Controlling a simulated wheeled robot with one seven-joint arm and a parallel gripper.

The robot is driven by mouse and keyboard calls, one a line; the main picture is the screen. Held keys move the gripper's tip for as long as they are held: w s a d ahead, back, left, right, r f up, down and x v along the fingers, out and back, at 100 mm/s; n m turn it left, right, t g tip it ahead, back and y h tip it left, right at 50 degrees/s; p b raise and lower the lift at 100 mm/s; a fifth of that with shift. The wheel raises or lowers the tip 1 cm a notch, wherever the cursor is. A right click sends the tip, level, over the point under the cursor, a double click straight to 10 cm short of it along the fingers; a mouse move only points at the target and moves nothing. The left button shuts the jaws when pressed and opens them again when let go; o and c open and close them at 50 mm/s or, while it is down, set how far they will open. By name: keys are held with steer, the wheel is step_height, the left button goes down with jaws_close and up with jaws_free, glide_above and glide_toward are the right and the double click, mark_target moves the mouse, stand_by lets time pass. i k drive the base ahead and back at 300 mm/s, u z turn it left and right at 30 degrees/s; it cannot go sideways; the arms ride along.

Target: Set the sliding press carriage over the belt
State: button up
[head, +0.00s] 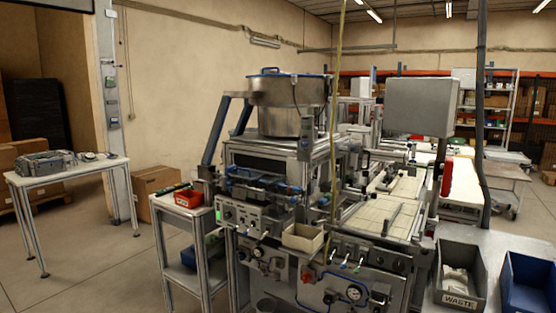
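The pale belt (368,221) runs away from me along the right side of the big machine. A thin dark metal bar (391,219) stands out above its near part. A metal fixture with rails (388,177) sits over the belt farther back. I cannot tell for certain which of these parts is the press carriage. My gripper is not in view.
A steel drum (287,105) tops the machine. A yellow hose (335,130) and dark pole (481,110) hang in front. A WASTE bin (460,301) and blue bin (528,283) stand right. The left floor around a small table (70,172) is mostly clear.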

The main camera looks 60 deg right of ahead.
mark_target(356, 158)
steer(key=i, duration=0.6)
steer(key=z, duration=2.6)
steer(key=i, duration=0.3)
